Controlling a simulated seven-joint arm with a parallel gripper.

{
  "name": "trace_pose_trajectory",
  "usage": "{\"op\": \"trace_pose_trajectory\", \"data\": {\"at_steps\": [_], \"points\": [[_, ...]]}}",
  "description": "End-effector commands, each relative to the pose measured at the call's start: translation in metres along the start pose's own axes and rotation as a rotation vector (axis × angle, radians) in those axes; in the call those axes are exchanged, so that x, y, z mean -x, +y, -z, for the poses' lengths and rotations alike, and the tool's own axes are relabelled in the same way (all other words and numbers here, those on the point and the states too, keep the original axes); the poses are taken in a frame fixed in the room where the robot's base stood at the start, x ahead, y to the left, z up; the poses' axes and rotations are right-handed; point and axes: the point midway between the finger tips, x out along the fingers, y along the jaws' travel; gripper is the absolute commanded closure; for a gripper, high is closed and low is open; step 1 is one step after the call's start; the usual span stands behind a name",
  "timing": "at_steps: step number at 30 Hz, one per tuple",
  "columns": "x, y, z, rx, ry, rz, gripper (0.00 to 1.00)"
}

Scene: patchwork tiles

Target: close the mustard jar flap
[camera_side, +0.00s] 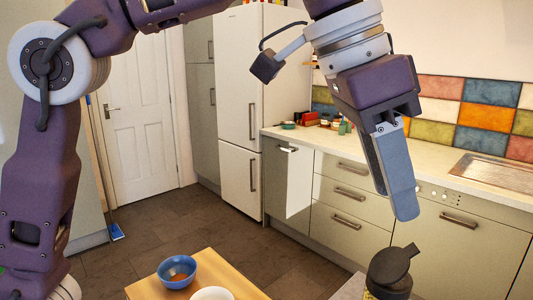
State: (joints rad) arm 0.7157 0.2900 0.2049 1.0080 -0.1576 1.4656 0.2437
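The mustard jar (388,272) is at the bottom right, cut off by the lower edge of the picture. Its dark round lid shows, with a sliver of yellow below it. The flap (411,250) sticks up from the lid and points up to the right, so it looks open. My gripper (403,213) hangs above the jar, pointing down, apart from the flap. I see it side-on with its fingers overlapping, so the gap between them is hidden. Nothing shows at its tips.
A wooden board or tabletop (225,268) at the bottom holds a blue bowl (177,271) and a white bowl (211,294). A pale surface (350,287) lies left of the jar. Kitchen drawers, a counter (400,150) and a fridge (240,105) stand behind. Air around the flap looks clear.

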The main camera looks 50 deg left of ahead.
Motion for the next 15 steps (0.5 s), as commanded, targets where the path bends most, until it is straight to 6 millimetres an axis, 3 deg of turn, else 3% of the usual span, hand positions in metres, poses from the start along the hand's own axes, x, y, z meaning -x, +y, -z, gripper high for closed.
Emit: {"op": "trace_pose_trajectory", "data": {"at_steps": [2, 15], "points": [[0.018, -0.001, -0.001, 0.028, 0.004, 0.0, 0.62], [0.045, -0.011, -0.036, 1.1, 0.025, -0.045, 0.62]]}}
